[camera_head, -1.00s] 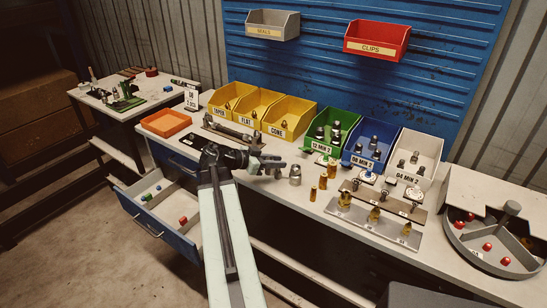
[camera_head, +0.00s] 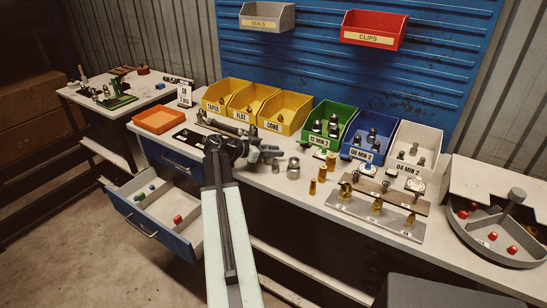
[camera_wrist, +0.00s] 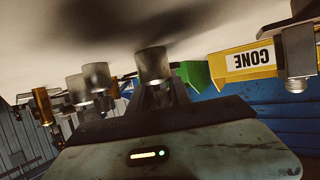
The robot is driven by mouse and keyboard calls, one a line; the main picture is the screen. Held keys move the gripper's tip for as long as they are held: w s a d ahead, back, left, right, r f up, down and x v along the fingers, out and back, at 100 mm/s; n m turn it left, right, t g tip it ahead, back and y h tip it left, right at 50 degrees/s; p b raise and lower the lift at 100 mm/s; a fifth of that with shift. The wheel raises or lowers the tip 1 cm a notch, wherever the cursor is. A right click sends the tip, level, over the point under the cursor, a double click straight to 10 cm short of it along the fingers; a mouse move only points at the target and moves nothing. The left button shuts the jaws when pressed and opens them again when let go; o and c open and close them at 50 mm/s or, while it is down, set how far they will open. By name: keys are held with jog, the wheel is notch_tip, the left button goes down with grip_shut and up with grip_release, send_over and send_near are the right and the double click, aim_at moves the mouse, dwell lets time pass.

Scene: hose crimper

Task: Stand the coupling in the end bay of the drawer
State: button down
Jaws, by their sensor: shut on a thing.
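My gripper (camera_head: 268,156) is over the bench in front of the yellow bins, pointing right. It is shut on a small grey metal cylinder, which I take as the coupling (camera_wrist: 152,65); in the wrist view it stands out beyond the jaws, above a dark shadow on the bench. In the head view the coupling is small and hard to separate from the jaws. The drawer (camera_head: 178,240) is pulled out at lower left, with a divider between bays. Green and blue pieces lie in its left part and a red piece (camera_head: 178,219) lies in its right part.
A silver fitting (camera_head: 293,169) and brass fittings (camera_head: 312,187) stand just right of my gripper. A dark tool (camera_head: 225,128) lies behind it, and an orange tray (camera_head: 160,121) is at left. Labelled bins line the back. The floor left of the drawer is clear.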

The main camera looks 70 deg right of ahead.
jog(key=shift+w+r, duration=0.15)
jog(key=shift+w, duration=0.05)
jog(key=shift+a+f, duration=0.1)
jog(key=shift+f, duration=0.1)
jog(key=c, duration=1.2)
grip_release()
jog(key=shift+r+p, duration=0.3)
jog(key=shift+r, duration=0.05)
jog(key=p+v, duration=0.4)
jog(key=v, duration=0.6)
jog(key=shift+w+a+r, duration=0.1)
jog(key=shift+w+a, duration=0.1)
jog(key=shift+w, duration=0.05)
jog(key=shift+w+a+r, duration=0.1)
jog(key=shift+w+a, duration=0.3)
jog(key=shift+a, duration=0.05)
